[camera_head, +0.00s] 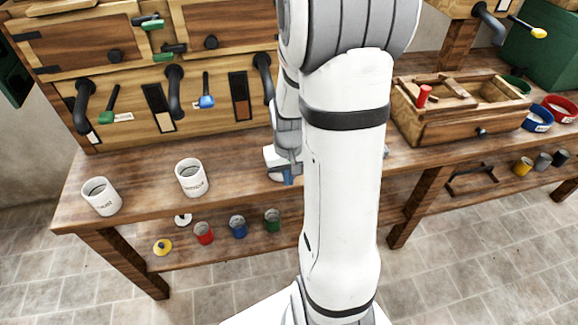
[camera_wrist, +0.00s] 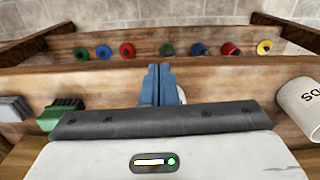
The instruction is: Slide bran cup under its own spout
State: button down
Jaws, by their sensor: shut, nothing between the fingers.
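My gripper (camera_head: 289,176) hangs over the bench, partly behind my own arm in the head view. Its blue fingers (camera_wrist: 161,84) are closed together and empty in the wrist view. A white lettered cup (camera_head: 101,196) stands upright at the bench's left end, and a second white cup (camera_head: 191,177) stands to its right. A white lettered cup (camera_wrist: 305,103) also shows at the wrist view's right edge. A small white shape (camera_wrist: 182,94) lies behind the fingers, too hidden to identify. I cannot read which cup is bran. Dark curved spouts (camera_head: 174,92) project from the wooden cabinet.
A green-handled lever (camera_head: 109,104) and a blue-handled one (camera_head: 206,91) stick out between spouts. Small coloured cups (camera_head: 238,227) sit on the lower shelf. A wooden box (camera_head: 447,128) stands on the right. The bench front between the second cup and my gripper looks clear.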

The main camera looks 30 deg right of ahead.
jog(key=w+f, duration=0.1)
jog(key=f, duration=0.2)
jog(key=w+f, duration=0.1)
jog(key=f, duration=0.1)
jog(key=shift+w+d, duration=0.3)
jog(key=shift+w, duration=0.05)
jog(key=shift+w+d+p, duration=0.15)
jog(key=shift+w+p, duration=0.15)
jog(key=shift+w, duration=0.3)
jog(key=shift+w, duration=0.1)
